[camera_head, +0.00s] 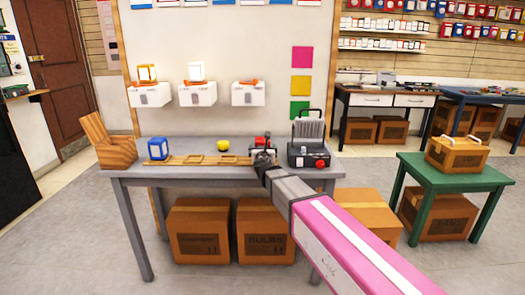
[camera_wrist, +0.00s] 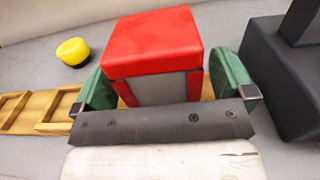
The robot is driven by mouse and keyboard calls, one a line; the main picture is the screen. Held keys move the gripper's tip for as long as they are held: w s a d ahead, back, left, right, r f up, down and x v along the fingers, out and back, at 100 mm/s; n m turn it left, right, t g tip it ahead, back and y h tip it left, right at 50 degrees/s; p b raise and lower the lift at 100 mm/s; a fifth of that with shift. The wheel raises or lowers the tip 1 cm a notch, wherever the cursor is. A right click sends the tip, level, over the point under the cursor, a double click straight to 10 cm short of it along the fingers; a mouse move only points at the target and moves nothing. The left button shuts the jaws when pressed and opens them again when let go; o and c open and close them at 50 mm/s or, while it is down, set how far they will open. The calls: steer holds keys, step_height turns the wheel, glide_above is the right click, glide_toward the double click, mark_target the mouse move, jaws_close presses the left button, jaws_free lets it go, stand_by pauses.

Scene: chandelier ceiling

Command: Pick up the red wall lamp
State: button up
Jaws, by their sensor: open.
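The red wall lamp (camera_wrist: 155,42) is a small box with a red top, red corner posts and grey sides. In the wrist view it stands upright between the two green finger pads of my gripper (camera_wrist: 168,86). The fingers are apart on either side of it, and I cannot tell whether either pad touches it. In the head view the lamp (camera_head: 260,141) shows as a small red patch at the right part of the grey table (camera_head: 190,176), partly hidden behind my gripper (camera_head: 264,156).
A dark device (camera_head: 309,150) with a handle stands close to the right of the lamp. A wooden rack (camera_head: 180,160) lies to the left, with a blue lamp (camera_head: 157,149) at its left end and a yellow button (camera_head: 223,146) behind it. White wall boxes (camera_head: 198,94) hang above.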

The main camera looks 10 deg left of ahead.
steer(key=shift+x, duration=0.95)
steer(key=shift+s, duration=0.1)
steer(key=c, duration=1.1)
steer(key=shift+c, duration=0.2)
steer(key=shift+r, duration=0.1)
